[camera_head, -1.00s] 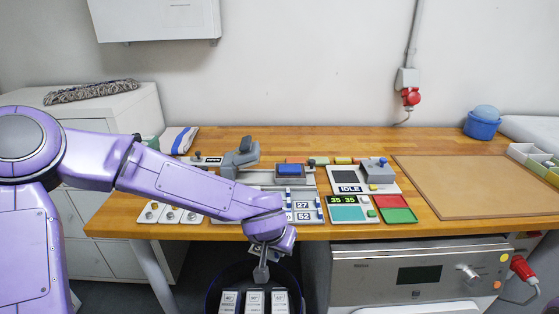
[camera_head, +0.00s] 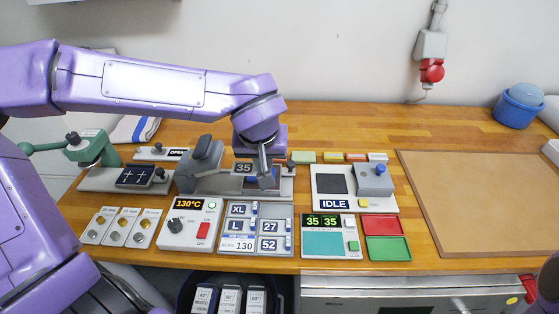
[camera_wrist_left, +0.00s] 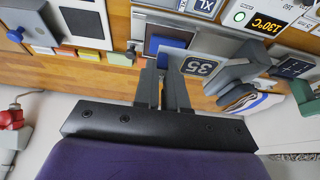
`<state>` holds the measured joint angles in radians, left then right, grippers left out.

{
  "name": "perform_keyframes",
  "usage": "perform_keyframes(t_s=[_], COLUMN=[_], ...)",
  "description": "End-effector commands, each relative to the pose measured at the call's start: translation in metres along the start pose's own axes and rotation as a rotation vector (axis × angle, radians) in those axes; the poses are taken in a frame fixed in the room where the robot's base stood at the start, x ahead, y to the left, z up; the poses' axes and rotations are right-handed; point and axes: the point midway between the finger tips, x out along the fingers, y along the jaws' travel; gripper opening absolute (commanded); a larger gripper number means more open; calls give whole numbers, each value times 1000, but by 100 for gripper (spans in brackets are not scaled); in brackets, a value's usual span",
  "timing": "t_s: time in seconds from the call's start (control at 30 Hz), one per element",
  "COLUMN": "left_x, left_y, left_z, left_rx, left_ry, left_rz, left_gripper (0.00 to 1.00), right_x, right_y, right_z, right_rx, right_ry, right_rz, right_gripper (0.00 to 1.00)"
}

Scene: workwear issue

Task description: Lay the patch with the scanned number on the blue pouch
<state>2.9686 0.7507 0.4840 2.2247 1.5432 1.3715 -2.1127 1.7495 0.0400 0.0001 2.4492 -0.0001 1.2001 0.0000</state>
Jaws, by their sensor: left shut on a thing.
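My left gripper (camera_head: 266,180) is over the grey press at the back of the bench. It is shut on a dark patch (camera_head: 244,168) marked 35, which sticks out to the left of the fingers; it also shows in the left wrist view (camera_wrist_left: 200,66). The blue pouch (camera_wrist_left: 170,42) lies on the press bed in the left wrist view, just beyond the fingertips. In the head view the gripper and patch hide most of it. I cannot tell whether patch and pouch touch. My right gripper is not in view.
The press's grey upper arm (camera_head: 204,158) stands raised left of the pouch. A heat control (camera_head: 190,229) reads 130°C. A sizes panel (camera_head: 256,229), an IDLE unit (camera_head: 335,203), and red and green trays (camera_head: 387,249) are in front and right. A brown board (camera_head: 480,200) lies clear at right.

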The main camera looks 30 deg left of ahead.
Motion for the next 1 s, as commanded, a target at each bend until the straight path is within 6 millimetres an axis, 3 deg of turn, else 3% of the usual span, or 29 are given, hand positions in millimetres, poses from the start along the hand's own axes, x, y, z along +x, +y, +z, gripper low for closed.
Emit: perform_keyframes(t_s=[0.23,0.4,0.67,0.83,1.0], left_x=[55,100,129,155,157], left_y=[18,27,32,32,32], left_z=[-51,-62,-70,-59,-58], left_rx=[2,6,6,7,5], left_ry=[-12,-13,-10,-11,-9], left_rz=[-6,-6,-3,-3,-1], left_gripper=[0,0,0,0,0], right_x=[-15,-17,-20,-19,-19], right_y=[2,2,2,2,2], right_z=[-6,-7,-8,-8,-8], right_rx=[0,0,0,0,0], right_ry=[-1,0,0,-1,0], right_rz=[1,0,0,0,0], right_gripper=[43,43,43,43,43])
